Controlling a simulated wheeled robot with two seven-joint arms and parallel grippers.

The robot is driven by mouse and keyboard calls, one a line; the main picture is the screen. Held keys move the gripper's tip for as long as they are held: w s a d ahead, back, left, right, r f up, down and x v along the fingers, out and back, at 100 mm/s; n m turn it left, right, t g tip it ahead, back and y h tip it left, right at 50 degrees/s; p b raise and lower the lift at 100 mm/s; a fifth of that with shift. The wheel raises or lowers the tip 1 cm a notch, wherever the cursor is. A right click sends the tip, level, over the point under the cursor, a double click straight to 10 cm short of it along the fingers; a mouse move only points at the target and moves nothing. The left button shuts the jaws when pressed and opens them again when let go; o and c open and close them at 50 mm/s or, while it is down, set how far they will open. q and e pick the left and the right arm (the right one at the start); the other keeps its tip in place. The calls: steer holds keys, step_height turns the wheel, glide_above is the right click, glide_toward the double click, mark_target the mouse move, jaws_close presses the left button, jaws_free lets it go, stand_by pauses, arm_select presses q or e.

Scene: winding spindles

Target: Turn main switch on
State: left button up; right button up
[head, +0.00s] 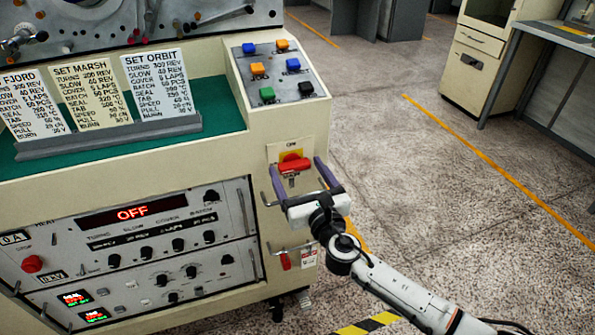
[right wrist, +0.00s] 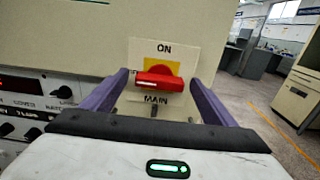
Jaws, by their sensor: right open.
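The main switch is a red bar handle (head: 293,165) on a yellow disc, on a pale plate at the right end of the machine's front. In the right wrist view the red handle (right wrist: 160,81) lies about level, below the word ON and above the word MAIN. My right gripper (head: 294,162) is open, with its purple fingers pointing at the plate, one on each side of the handle. In the right wrist view, gaps show between the handle and both fingers (right wrist: 158,76). My left gripper is not in view.
The machine's display (head: 132,213) reads OFF. A red tag or lock (head: 286,261) hangs below the switch. Metal handles stick out near the gripper. Coloured buttons (head: 278,70) sit on the top panel, and set cards (head: 160,90) stand left of them. The floor to the right is clear.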

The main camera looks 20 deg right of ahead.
steer(key=shift+w, duration=0.3)
steer(key=c, duration=1.1)
steer(key=shift+o, duration=0.2)
